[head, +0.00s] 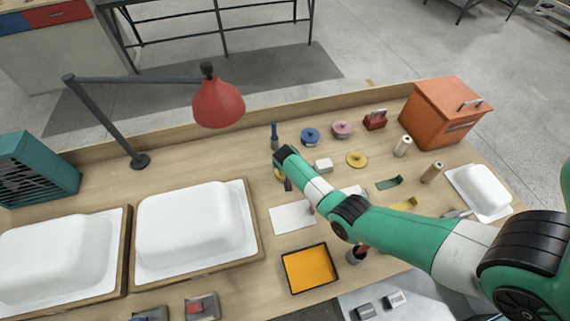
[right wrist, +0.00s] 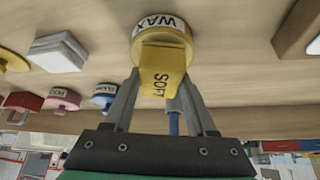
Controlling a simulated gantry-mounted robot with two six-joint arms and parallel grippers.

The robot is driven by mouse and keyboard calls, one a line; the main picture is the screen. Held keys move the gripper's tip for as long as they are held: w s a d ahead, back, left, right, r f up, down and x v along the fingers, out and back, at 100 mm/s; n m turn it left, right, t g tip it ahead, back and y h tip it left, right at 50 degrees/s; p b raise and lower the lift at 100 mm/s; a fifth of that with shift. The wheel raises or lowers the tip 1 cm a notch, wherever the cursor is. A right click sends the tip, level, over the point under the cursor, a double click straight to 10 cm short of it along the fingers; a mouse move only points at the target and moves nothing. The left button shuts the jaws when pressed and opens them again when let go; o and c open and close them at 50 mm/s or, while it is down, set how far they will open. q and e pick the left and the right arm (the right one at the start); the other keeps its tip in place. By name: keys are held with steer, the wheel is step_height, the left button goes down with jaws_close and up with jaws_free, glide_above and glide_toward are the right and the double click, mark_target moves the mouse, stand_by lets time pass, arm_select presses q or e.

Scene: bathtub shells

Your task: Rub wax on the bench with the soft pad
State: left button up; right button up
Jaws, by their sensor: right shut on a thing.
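My right gripper (right wrist: 161,85) is shut on a yellow pad (right wrist: 164,50). The pad has a round disc with "WAX" on its rim and a handle with "SOFT" on it, held between the fingers. In the head view the right gripper (head: 283,178) is over the wooden bench (head: 235,160), in front of a blue-handled tool. The yellow pad (head: 278,174) shows only partly there. The disc faces the bench top; I cannot tell whether it touches. My left gripper is not in view.
White shells (head: 195,225) sit in wooden frames at the left. A white plate (head: 290,218) and orange tray (head: 308,268) lie in front of the gripper. A white block (head: 323,165), another yellow pad (head: 357,159) and blue (head: 310,136) and pink pads (head: 342,129) are nearby. A red lamp (head: 218,102) overhangs.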

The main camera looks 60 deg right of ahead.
steer(key=shift+f, duration=0.4)
steer(key=shift+f, duration=0.15)
stand_by(1.7)
step_height(320, 180, up, 7)
steer(key=p, duration=0.9)
steer(key=shift+r, duration=0.2)
steer(key=shift+f, duration=0.1)
